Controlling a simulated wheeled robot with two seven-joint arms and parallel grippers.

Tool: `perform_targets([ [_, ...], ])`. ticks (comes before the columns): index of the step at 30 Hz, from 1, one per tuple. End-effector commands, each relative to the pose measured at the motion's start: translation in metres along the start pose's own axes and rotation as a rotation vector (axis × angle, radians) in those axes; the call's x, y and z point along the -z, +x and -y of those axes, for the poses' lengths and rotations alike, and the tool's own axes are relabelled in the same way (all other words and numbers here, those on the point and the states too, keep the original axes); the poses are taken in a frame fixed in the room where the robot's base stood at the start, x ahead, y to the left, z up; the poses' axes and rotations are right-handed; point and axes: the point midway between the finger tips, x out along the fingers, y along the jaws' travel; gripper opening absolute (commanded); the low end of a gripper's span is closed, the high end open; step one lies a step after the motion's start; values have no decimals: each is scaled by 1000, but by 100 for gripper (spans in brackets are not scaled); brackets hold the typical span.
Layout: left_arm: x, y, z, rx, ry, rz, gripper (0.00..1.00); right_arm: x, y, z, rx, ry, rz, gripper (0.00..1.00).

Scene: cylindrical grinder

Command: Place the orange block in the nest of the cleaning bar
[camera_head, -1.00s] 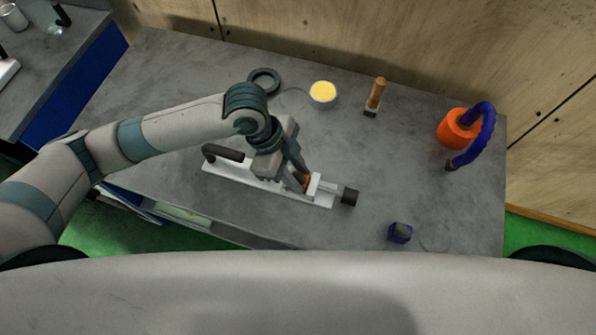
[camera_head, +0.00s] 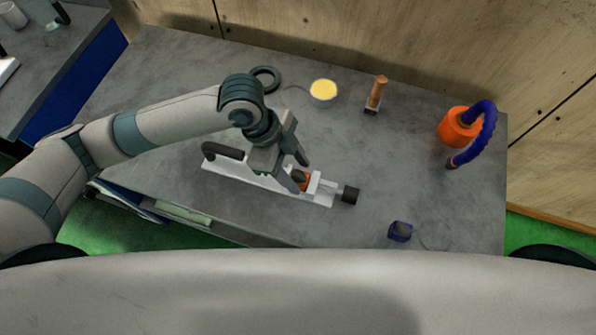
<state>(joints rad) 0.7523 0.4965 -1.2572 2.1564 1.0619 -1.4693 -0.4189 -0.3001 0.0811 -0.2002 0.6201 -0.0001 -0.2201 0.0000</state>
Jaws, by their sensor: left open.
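The orange block (camera_head: 302,176) sits low at the right part of the white cleaning bar (camera_head: 240,178), beside the bar's white clamp piece (camera_head: 315,183). Its underside is hidden, so I cannot tell exactly how it is seated. The bar has a black handle (camera_head: 225,151) at its left end and a black knob (camera_head: 350,194) at its right end. My left gripper (camera_head: 300,176) is open, with its fingers spread around and above the block. My right gripper is not in view.
A dark ring (camera_head: 266,78), a bowl with yellow contents (camera_head: 323,92) and a wooden-handled brush (camera_head: 377,93) stand at the back. An orange pot with a blue hose (camera_head: 457,128) is at the right. A small dark blue item (camera_head: 400,231) lies near the front edge.

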Motion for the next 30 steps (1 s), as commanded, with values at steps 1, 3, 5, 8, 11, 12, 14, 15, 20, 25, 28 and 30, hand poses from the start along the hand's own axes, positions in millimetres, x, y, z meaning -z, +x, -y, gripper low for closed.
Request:
perform_targets([
  [1, -1, -6, 1, 4, 3, 2, 46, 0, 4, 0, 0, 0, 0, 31],
  [3, -1, -15, 1, 4, 2, 2, 46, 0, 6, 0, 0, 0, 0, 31],
  [5, -1, -26, 1, 5, 3, 1, 46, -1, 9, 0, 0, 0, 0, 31],
  [8, -1, -44, 1, 6, 3, 2, 46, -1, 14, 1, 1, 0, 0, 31],
  [11, -1, -62, 1, 5, 4, 3, 46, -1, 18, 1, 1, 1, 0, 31],
  [12, -1, -69, 1, 5, 2, 2, 46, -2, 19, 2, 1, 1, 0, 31],
  [14, -1, -78, 1, 5, 2, 2, 46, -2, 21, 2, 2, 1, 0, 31],
  [15, -1, -84, 0, 4, 3, 2, 46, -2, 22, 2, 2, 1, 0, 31],
  [20, -1, -101, 1, 3, 0, 2, 46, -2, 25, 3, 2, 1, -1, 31],
  [25, 0, -107, 0, 1, 0, 1, 46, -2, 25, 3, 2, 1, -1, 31],
  [28, 0, -107, 0, 0, 0, 1, 46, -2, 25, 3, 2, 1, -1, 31],
  [30, 0, -107, 0, 0, 0, 1, 46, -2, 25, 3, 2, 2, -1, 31],
])
